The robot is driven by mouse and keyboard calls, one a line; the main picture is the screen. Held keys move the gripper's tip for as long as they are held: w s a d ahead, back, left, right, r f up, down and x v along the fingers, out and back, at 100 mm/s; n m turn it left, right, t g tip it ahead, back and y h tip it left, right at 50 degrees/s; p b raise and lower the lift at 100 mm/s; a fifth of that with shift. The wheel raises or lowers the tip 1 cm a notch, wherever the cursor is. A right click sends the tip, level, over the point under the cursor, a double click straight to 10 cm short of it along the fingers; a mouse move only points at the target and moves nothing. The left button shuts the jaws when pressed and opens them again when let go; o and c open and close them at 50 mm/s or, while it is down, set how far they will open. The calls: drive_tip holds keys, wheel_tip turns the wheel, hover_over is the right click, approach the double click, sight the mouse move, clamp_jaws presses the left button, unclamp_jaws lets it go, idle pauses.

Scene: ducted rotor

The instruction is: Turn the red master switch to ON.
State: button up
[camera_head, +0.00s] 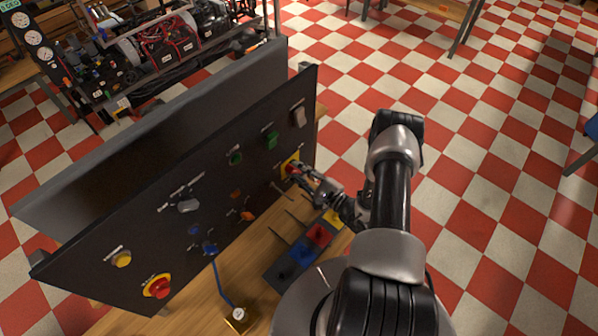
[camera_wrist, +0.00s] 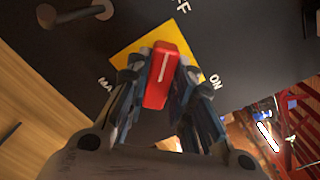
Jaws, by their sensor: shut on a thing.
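The red master switch handle (camera_wrist: 160,88) sits on a yellow square plate (camera_wrist: 127,62) on the dark panel. A white line on the handle points up the picture, roughly towards a partly cut-off label ending in "FF". The "ON" label (camera_wrist: 215,82) is to the right of the handle. My gripper (camera_wrist: 162,70) has one finger on each side of the red handle and is shut on it. In the head view my gripper (camera_head: 303,175) reaches the right part of the panel, at the yellow plate (camera_head: 289,160), and hides part of the switch.
The dark panel (camera_head: 130,225) carries a green button (camera_head: 271,140), a red emergency button (camera_head: 158,286), a yellow button (camera_head: 121,259) and other knobs. Below it on the wooden table are a coloured tray (camera_head: 300,252) and a blue cable (camera_head: 219,277). Checkered floor lies open to the right.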

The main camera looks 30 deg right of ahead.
clamp_jaws()
drive_tip(key=shift+m+b, duration=0.4)
drive_tip(key=m+b, duration=0.2)
drive_tip(key=m, duration=0.1)
drive_tip(key=shift+d+f+m+b, duration=0.1)
drive_tip(key=shift+m+b, duration=0.3)
drive_tip(key=m+b, duration=0.2)
drive_tip(key=m, duration=0.2)
drive_tip(key=m+b, duration=0.1)
drive_tip(key=m, duration=0.3)
drive_tip(key=m+b, duration=0.2)
drive_tip(key=m, duration=0.3)
drive_tip(key=shift+w+d, duration=0.1)
drive_tip(key=shift+d, duration=0.1)
drive_tip(key=shift+m, duration=0.3)
